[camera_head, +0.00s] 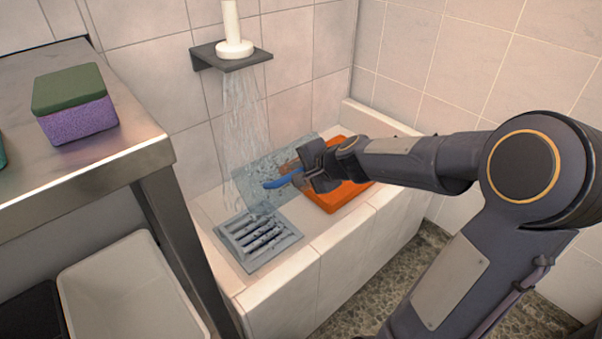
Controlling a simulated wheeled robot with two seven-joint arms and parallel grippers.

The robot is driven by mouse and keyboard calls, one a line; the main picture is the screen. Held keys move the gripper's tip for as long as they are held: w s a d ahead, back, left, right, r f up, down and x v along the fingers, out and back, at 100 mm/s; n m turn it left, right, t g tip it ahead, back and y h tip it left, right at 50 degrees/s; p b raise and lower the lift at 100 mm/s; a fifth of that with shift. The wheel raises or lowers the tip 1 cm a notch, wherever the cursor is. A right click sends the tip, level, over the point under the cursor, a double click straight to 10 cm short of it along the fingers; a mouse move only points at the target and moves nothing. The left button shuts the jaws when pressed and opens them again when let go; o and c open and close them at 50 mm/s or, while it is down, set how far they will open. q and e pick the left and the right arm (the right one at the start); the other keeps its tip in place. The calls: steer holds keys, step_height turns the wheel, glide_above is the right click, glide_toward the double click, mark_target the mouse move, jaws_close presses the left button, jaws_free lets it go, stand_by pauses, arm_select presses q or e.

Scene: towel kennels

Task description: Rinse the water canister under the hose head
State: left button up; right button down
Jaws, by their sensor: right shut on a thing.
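The hose head (235,47) is white and sits on a small dark wall shelf at the top centre. Water (243,110) streams down below it. My right gripper (296,175) comes in from the right and is shut on a clear, bluish canister (262,178). The canister is tilted, and the stream falls over its left part, with droplets showing on it. A blue strip (283,181) shows at the gripper's fingers; I cannot tell whether it belongs to the canister. The fingertips are partly hidden. My left gripper is out of view.
A grey drain grate (258,240) lies in the tiled ledge below the stream. An orange object (338,196) lies on the ledge behind my right gripper. A metal table (95,175) at left bears a green-and-purple sponge (75,104). A white bin (130,292) stands below.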

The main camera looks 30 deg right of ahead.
mark_target(285, 156)
steer(key=w+p, duration=0.1)
steer(key=w, duration=0.1)
steer(key=w+p, duration=0.1)
steer(key=w, duration=0.1)
steer(key=w+a+p, duration=0.1)
steer(key=w, duration=0.1)
steer(key=shift+r, duration=0.15)
steer(key=shift+w+a+p, duration=0.2)
steer(key=shift+w+p, duration=0.65)
steer(key=shift+w, duration=0.6)
steer(key=shift+w+a+p, duration=0.2)
steer(key=shift+w+p, duration=0.65)
steer(key=shift+w, duration=0.6)
steer(key=shift+w+a+p, duration=0.2)
steer(key=shift+w+p, duration=0.65)
steer(key=shift+w, duration=0.6)
steer(key=shift+w+a+p, duration=0.1)
steer(key=shift+w+p, duration=0.2)
steer(key=shift+w, duration=0.3)
steer(key=shift+s+a, duration=0.15)
steer(key=shift+a, duration=0.85)
steer(key=shift+s+a, duration=0.1)
steer(key=shift+a, duration=0.9)
